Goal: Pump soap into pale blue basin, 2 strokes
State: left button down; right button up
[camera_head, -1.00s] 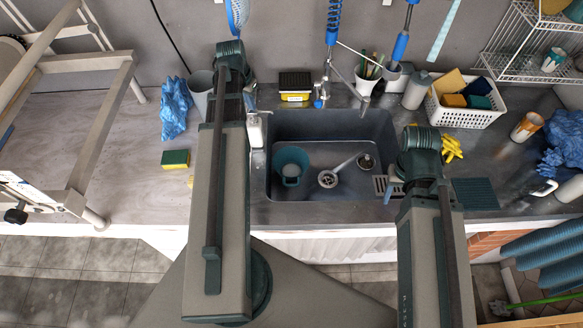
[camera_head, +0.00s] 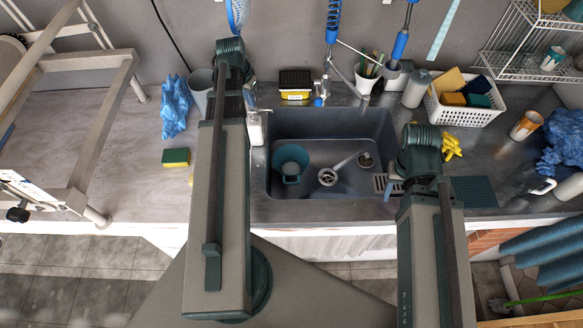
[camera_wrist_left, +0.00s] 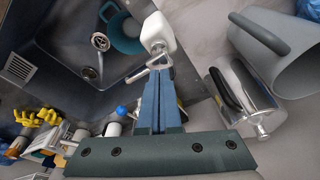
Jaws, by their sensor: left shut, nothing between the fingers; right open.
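The soap dispenser (camera_head: 255,130) is a white bottle standing at the left edge of the sink. In the left wrist view its white body (camera_wrist_left: 158,32) and metal pump top show just beyond my fingertips. My left gripper (camera_wrist_left: 157,72) is shut and empty, with its blue fingers at the pump top; I cannot tell whether they touch it. In the head view my left gripper (camera_head: 250,98) is partly hidden by my arm. The basin (camera_head: 291,159), bluish teal with a handle, sits in the sink's left part and also shows in the left wrist view (camera_wrist_left: 124,36). My right gripper (camera_head: 394,188) is open over the sink's right edge.
The dark sink (camera_head: 330,120) holds a drain fitting (camera_head: 328,177). A grey pitcher (camera_head: 200,88) and blue cloth (camera_head: 175,108) stand left of my left arm. A sponge (camera_head: 176,157) lies on the left counter. A white basket (camera_head: 465,112) stands at right.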

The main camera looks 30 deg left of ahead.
pick_arm(q)
jog(key=shift+f+b, duration=1.25)
jog(key=shift+f, duration=0.15)
jog(key=shift+r, duration=0.25)
jog(key=shift+r+p, duration=1.3)
jog(key=shift+p, duration=0.25)
notch_tip(320, 180, up, 6)
jog(key=p, duration=0.6)
